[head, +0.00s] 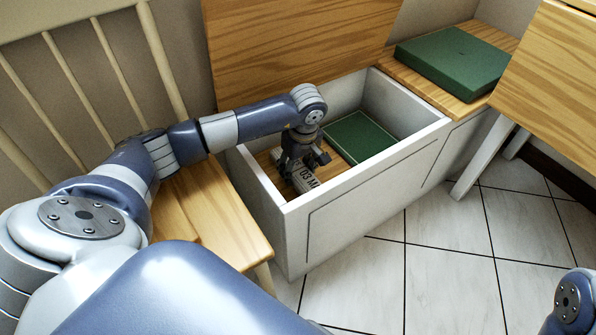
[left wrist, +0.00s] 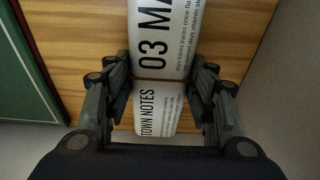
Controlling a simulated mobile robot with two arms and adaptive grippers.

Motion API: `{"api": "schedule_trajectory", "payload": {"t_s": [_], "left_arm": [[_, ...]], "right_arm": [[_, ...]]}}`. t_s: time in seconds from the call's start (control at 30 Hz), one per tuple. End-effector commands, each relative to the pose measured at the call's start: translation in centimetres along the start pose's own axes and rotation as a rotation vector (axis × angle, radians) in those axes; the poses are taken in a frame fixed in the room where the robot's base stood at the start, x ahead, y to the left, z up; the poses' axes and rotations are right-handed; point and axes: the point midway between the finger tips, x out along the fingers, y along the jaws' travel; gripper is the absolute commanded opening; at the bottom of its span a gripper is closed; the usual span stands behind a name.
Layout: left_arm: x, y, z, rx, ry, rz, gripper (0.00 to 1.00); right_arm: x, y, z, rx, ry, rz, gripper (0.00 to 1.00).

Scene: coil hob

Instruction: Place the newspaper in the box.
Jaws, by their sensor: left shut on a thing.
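The newspaper (head: 305,179) is a rolled white paper with black print. It is inside the white box (head: 345,190), low over its wooden floor, near the left end. In the left wrist view the newspaper (left wrist: 160,45) runs up the picture between the fingers, with a dark band round it. My left gripper (head: 305,163) reaches down into the box and is shut on the newspaper; its fingers (left wrist: 162,85) sit on both sides of it. I cannot tell whether the newspaper touches the floor. My right gripper is not in view.
A green flat object (head: 358,137) lies in the box's right part. The wooden lid (head: 290,40) stands open behind the box. Another green box (head: 452,62) rests on the wooden bench top to the right. A wooden seat (head: 215,215) stands at left, a table (head: 555,75) at right.

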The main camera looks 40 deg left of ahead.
Motion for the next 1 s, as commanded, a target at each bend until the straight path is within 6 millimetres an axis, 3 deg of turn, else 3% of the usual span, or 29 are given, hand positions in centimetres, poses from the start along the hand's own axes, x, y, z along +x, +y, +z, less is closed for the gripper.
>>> {"api": "schedule_trajectory", "payload": {"t_s": [0.43, 0.47, 0.53, 0.87, 1.0], "left_arm": [[0.8, 0.0, 0.1, -0.001, 0.001, 0.001, 0.25], [0.7, 0.0, 0.1, -0.001, 0.001, 0.001, 0.58], [0.6, 0.0, 0.1, -0.001, 0.001, 0.001, 0.71], [0.6, 0.0, 0.1, -0.001, 0.001, 0.001, 0.71], [-0.4, 0.1, -0.1, -0.001, 0.001, 0.003, 0.71]], "right_arm": [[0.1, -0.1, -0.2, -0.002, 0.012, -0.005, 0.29], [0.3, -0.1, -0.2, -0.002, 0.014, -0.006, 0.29], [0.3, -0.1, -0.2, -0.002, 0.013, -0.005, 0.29], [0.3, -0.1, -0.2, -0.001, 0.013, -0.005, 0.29], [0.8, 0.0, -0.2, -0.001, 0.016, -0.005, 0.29]]}}
